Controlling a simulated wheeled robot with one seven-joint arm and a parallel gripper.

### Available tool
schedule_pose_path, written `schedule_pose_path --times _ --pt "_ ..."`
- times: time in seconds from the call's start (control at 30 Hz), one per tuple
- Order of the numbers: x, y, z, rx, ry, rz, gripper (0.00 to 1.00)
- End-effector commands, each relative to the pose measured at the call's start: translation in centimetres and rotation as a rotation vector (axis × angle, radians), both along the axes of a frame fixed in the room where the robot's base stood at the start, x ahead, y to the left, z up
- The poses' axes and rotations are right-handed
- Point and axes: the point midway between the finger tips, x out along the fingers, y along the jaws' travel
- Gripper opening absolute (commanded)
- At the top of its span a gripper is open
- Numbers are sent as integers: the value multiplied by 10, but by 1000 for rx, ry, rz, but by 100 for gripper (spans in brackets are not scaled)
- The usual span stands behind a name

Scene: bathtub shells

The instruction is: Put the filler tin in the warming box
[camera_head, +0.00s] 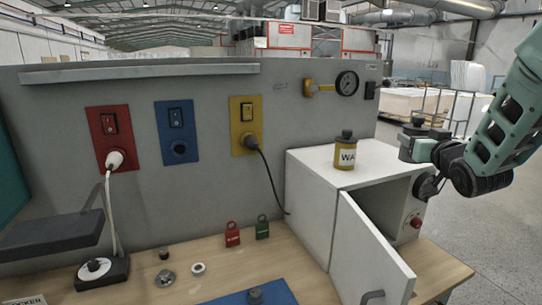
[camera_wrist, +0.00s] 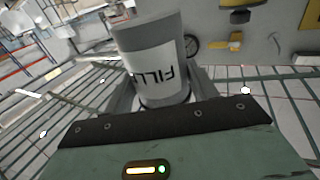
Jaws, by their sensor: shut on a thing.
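The filler tin (camera_wrist: 158,62) is a grey cylinder with a white label reading "FILL", upside down in the wrist view. My gripper (camera_wrist: 165,100) is shut on it. In the head view my gripper (camera_head: 424,150) is at the right, by the box's upper right edge as seen; the tin is small there and partly hidden. The warming box (camera_head: 318,205) is a white cabinet on the bench. Its door (camera_head: 370,262) stands open towards the front, showing a dark interior. I cannot tell the gap between gripper and box.
A red button (camera_head: 415,222) is on the box's front right. Red and green padlocks (camera_head: 233,234) stand left of the box. A black cable runs from the yellow socket (camera_head: 246,125). Open floor lies to the right.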

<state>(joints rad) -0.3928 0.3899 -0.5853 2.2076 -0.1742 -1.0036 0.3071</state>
Motion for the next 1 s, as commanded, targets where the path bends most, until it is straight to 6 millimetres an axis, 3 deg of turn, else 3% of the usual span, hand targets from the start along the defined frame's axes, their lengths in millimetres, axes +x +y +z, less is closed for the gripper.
schedule_pose_path --times 0.37,0.7,1.0 --pt "-16 14 -79 -1 3 2 0" --pt "-37 32 -176 0 2 5 0" --pt "-47 44 -226 -2 -3 10 0"
